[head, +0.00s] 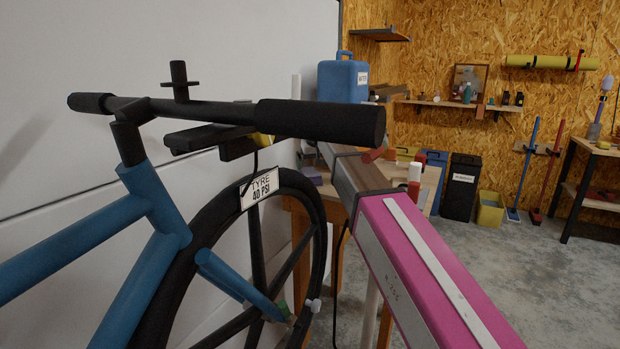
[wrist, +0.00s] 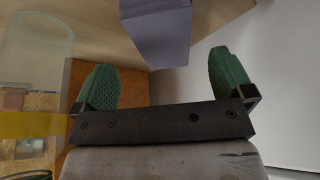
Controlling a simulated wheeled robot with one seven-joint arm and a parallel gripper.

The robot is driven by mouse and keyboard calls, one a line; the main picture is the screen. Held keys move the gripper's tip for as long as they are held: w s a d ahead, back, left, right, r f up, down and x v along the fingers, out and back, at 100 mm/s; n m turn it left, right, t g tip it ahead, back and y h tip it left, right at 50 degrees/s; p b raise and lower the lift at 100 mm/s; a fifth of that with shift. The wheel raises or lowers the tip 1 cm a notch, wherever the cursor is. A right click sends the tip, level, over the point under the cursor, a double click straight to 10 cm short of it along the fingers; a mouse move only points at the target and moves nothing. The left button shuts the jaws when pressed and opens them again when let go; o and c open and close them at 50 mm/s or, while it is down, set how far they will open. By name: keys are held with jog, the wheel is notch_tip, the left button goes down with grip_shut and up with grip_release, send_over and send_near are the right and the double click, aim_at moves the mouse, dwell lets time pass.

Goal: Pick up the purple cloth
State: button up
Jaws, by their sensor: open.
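The purple cloth (wrist: 158,28) shows in the wrist view as a folded, block-like purple shape on the pale wooden bench top (wrist: 95,22). It hangs in the picture between and beyond the two green finger pads. My gripper (wrist: 162,62) is open, with one pad on each side of the cloth's line and nothing visibly held. I cannot tell whether either pad touches the cloth. In the head view a small purple patch (head: 312,175) at the bench's left end is probably the cloth. My arm and the bicycle's handlebar hide the gripper there.
A bicycle (head: 150,215) with a blue frame and tyre tag stands close in front, left of my arm. A white wall (wrist: 290,90) is close beside the gripper. A translucent cylinder (wrist: 36,55) stands on the other side. A blue case (head: 342,82) stands behind the bench.

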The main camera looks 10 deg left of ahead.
aim_at(310, 171)
jog(key=x, duration=0.4)
jog(key=shift+a+f, duration=0.2)
jog(key=shift+a, duration=0.1)
jog(key=shift+w+f, duration=0.2)
jog(key=shift+f, duration=0.2)
jog(key=shift+f, duration=0.25)
jog(key=c, duration=1.1)
jog(key=shift+r, duration=0.55)
notch_tip(310, 171, up, 4)
jog(key=shift+s+a, duration=0.1)
jog(key=shift+s, duration=0.1)
jog(key=s+a+r, duration=0.1)
jog(key=s+r, duration=0.1)
jog(key=s, duration=0.1)
jog(key=s+a+r, duration=0.1)
jog(key=s+r, duration=0.1)
jog(key=s, duration=0.2)
jog(key=s+a+r, duration=0.1)
jog(key=s+r, duration=0.1)
jog(key=s, duration=0.2)
jog(key=shift+r, duration=0.2)
